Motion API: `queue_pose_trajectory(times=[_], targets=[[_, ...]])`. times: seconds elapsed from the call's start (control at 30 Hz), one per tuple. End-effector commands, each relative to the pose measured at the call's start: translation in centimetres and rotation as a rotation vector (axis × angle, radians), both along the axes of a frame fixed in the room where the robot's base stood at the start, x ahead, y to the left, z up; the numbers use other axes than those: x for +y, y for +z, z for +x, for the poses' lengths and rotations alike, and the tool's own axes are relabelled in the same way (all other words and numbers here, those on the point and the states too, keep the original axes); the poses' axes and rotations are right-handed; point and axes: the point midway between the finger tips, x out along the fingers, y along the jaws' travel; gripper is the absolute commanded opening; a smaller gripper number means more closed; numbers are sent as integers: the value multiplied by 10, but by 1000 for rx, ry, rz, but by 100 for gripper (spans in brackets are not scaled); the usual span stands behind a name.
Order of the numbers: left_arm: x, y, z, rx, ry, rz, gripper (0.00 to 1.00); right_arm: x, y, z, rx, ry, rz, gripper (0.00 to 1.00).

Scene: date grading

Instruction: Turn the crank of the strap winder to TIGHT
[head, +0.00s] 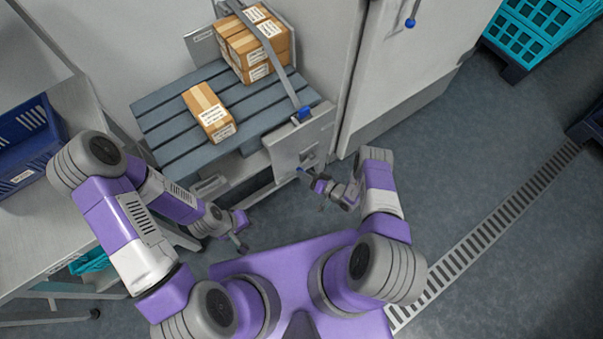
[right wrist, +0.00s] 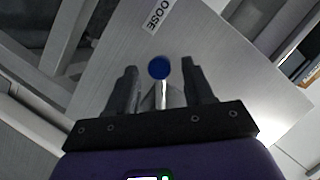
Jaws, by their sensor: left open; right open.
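The strap winder's pale plate (head: 290,148) stands at the front right corner of the slatted pallet table. In the right wrist view its crank (right wrist: 161,97) shows as a metal stem with a round blue knob (right wrist: 159,68). A label on the plate (right wrist: 157,14) reads "OOSE", its start cut off. No TIGHT mark is readable. My right gripper (head: 314,181) is close in front of the plate. Its open fingers are on either side of the knob, with gaps visible. My left gripper (head: 241,241) is open and empty, low in front of the table.
A grey strap (head: 268,50) runs over stacked cartons (head: 245,45) to the winder. A single carton (head: 209,112) lies on the slats (head: 160,125). A grey cabinet (head: 395,75) stands right of the winder. A bench with a blue crate (head: 25,150) is at left.

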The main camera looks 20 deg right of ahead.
Motion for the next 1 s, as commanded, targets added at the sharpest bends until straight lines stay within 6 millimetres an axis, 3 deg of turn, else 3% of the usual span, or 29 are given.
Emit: queue_pose_trajectory(times=[0.2, 0.53, 0.87, 1.0], targets=[[0, -10, 0, 0, 0, 0, 43, 14, -8, 18, 1, 2, 1, 52], [0, -10, 0, 0, 0, 0, 43, 16, -7, 20, 2, 1, 1, 51], [0, -10, 0, 0, 0, 0, 43, 15, -7, 20, 3, 2, 1, 0], [0, -10, 0, 0, 0, 0, 43, 15, -7, 20, 3, 2, 1, 0]])
